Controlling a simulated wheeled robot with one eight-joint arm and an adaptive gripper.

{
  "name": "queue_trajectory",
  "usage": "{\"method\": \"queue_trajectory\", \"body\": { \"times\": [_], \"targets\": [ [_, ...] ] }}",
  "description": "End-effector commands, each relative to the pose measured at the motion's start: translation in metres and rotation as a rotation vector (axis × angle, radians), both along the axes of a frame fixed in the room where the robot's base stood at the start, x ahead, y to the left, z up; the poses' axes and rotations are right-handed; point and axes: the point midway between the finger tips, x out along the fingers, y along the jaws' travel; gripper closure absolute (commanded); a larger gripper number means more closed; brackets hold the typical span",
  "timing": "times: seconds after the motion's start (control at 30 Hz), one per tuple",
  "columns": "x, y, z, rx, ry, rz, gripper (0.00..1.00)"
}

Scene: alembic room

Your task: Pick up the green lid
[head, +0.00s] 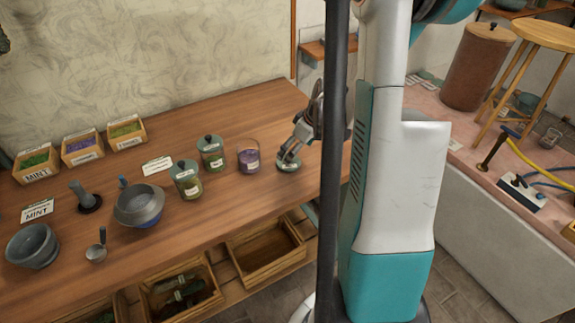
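The green lid (289,166) is a small round grey-green disc on the wooden table, right of an open glass jar (249,157) with purple contents. My gripper (289,154) points down at the lid, with its fingers at the lid's top. The fingers hide the middle of the lid. The lid looks level and at the table surface. At this size I cannot tell whether the fingers are closed on it or only beside it.
Two lidded jars (211,153) (187,180) stand left of the open jar. A bowl (138,205), a mortar (33,246) and herb boxes (82,147) are farther left. Open drawers (265,252) jut out below the table front. Bare tabletop lies in front of the lid.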

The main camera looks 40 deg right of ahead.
Motion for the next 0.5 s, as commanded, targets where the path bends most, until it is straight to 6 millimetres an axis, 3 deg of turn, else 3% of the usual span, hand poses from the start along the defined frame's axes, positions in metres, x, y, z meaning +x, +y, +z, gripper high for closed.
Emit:
{"method": "queue_trajectory", "body": {
  "times": [0.5],
  "targets": [
    [0.024, -0.002, -0.042, -0.002, -0.001, 0.001, 0.11]
  ]
}}
